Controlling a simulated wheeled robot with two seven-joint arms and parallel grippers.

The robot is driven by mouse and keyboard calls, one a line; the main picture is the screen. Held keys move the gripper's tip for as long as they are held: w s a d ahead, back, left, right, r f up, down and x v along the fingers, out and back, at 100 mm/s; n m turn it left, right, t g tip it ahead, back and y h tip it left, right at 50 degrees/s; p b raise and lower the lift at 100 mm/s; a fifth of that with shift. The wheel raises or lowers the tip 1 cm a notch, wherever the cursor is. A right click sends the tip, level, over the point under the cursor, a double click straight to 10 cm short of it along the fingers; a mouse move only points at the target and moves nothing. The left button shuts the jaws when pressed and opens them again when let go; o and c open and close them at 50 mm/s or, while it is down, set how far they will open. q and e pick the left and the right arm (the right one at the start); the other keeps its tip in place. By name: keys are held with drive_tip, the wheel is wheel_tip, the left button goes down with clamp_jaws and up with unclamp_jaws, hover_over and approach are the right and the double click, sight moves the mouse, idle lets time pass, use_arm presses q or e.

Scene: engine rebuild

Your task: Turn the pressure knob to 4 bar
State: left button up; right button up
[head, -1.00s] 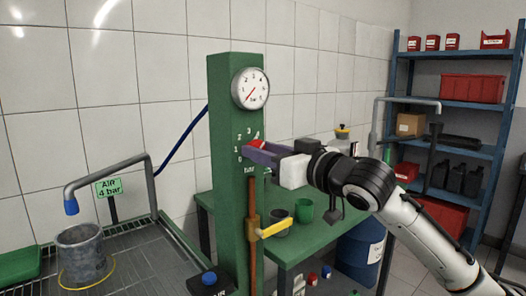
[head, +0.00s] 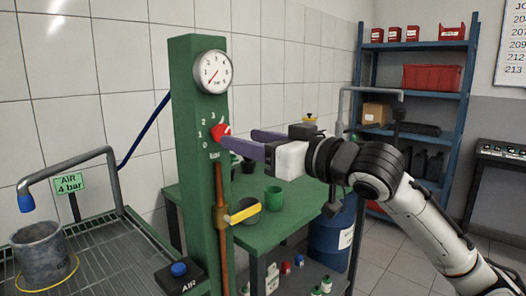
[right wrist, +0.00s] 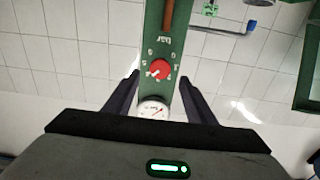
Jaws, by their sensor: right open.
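The red pressure knob (head: 221,131) sits on the front of the green column (head: 185,110), with a printed number scale around it. The round white gauge (head: 213,71) is above it, its red needle pointing to the lower left. My right gripper (head: 238,140) is open, its purple fingers pointing at the knob from the right. In the right wrist view the knob (right wrist: 160,71) lies between the two open fingers, seen upside down, with the gauge (right wrist: 152,109) below it. I cannot tell whether a finger touches the knob. My left gripper is not in view.
A yellow-handled lever (head: 243,214) on a brown pipe is below the knob. The green bench (head: 270,232) with cups is behind. A grated sink (head: 95,255) with an "AIR 4 bar" sign (head: 69,184) is at left. Blue shelves (head: 455,97) stand at the back right.

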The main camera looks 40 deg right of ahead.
drive_tip(key=shift+s+d+b, duration=0.1)
drive_tip(key=shift+s+b, duration=0.3)
drive_tip(key=shift+s, duration=1.55)
drive_tip(key=w+a+f+m+g, duration=0.1)
drive_tip(key=w+f+g, duration=0.1)
drive_tip(key=f, duration=1.4)
drive_tip(key=w+f+g, duration=0.1)
drive_tip(key=f+g, duration=0.2)
drive_tip(key=f, duration=1.4)
drive_tip(key=s+a+f+g+p, duration=0.1)
drive_tip(key=s+a+f, duration=0.3)
drive_tip(key=f, duration=0.4)
drive_tip(key=s+a+f+g, duration=0.1)
drive_tip(key=s+a+f, duration=0.2)
drive_tip(key=f, duration=0.5)
drive_tip(key=s+a+f+n+g+y, duration=0.1)
drive_tip(key=s+a+f+n+g, duration=0.1)
drive_tip(key=s+a+f, duration=0.8)
drive_tip(key=s+a, duration=0.2)
drive_tip(key=shift+s+a+f, duration=0.2)
drive_tip(key=shift+a+f, duration=0.1)
drive_tip(key=shift+a, duration=0.1)
